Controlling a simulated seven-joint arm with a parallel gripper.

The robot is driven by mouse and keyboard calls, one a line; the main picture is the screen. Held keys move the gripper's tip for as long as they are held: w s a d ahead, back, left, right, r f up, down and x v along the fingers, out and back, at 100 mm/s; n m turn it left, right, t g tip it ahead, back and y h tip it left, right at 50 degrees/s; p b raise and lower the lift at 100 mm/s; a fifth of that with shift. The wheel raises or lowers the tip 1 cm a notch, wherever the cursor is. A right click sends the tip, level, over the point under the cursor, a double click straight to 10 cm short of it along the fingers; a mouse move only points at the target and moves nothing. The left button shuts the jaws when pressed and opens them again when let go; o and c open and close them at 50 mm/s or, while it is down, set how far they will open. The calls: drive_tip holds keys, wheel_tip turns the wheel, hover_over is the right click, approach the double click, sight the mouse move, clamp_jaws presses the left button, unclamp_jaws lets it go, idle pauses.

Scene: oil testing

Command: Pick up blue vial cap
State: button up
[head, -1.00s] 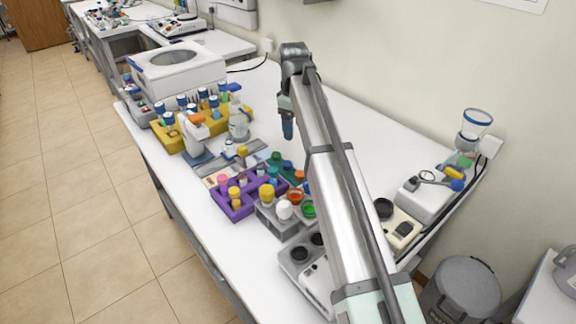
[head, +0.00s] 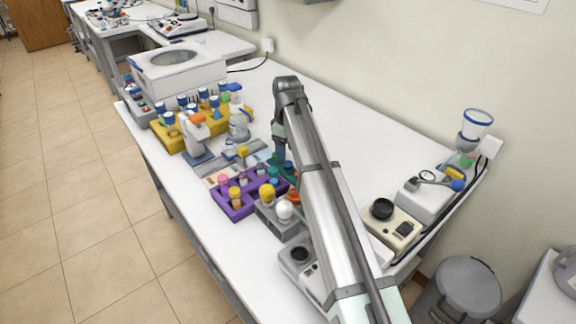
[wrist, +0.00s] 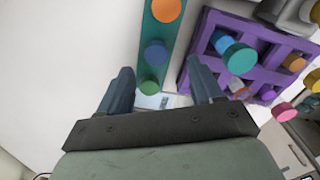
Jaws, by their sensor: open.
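In the wrist view a blue cap (wrist: 155,52) sits in the narrow green rack (wrist: 147,28), between an orange cap (wrist: 167,10) and a green cap (wrist: 150,85). My gripper (wrist: 162,80) is open and empty. Its two dark fingers stand apart, with the green cap between them in the picture and the blue cap just beyond the fingertips. In the head view my gripper (head: 281,157) hangs over the rack area, and my arm hides much of the green rack, so I cannot pick out the blue cap there.
The purple rack (head: 238,211) holds vials with several cap colours; it is right of the fingers in the wrist view (wrist: 190,75), with a teal cap (wrist: 238,56) nearby. A yellow rack (head: 165,136) stands farther left. The white table beyond my arm (head: 345,140) is bare.

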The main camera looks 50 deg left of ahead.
sight(289, 164)
drive_tip(key=f, duration=0.4)
drive_tip(key=shift+w+d+f, duration=0.15)
drive_tip(key=shift+w+f, duration=0.2)
drive_tip(key=shift+f, duration=0.05)
drive_tip(key=shift+c, duration=0.2)
drive_tip(key=c, duration=1.1)
